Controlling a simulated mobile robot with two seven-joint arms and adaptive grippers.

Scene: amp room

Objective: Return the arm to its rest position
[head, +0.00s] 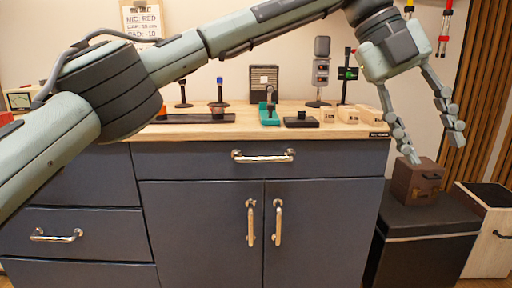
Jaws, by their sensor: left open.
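My left arm comes in from the left and stretches across the upper part of the head view to the right. My left gripper (430,150) is at its end, pointing down, with its two fingers spread apart and nothing between them. It hangs over a small brown box (418,181) that sits on a black-topped block (425,219). One fingertip overlaps the top of the box in the picture; I cannot tell whether they touch. My right gripper is not in the head view.
A dark blue cabinet (210,222) with a wooden top fills the middle. On it stand a green-based device (269,114), a black tray (195,118), a grey microphone-like stand (321,70) and small wooden blocks (349,115). A pale cabinet (490,232) stands at the right.

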